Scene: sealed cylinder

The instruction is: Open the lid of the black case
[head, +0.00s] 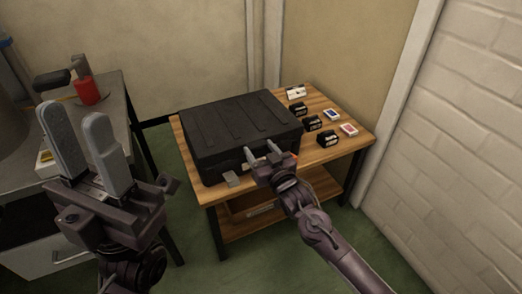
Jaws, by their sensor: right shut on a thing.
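The black case (238,125) lies flat on a wooden table, and its ribbed lid looks closed. My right gripper (262,151) is at the front edge of the case, right of its middle, with its fingers shut on the case there. The exact part between the fingers is too small to make out. My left gripper (71,111) is raised at the left, well apart from the case, with its two grey fingers spread and nothing between them.
A small grey block (232,179) sits at the front edge. A metal bench with a red-bodied tool (88,92) stands left. A brick wall is at right.

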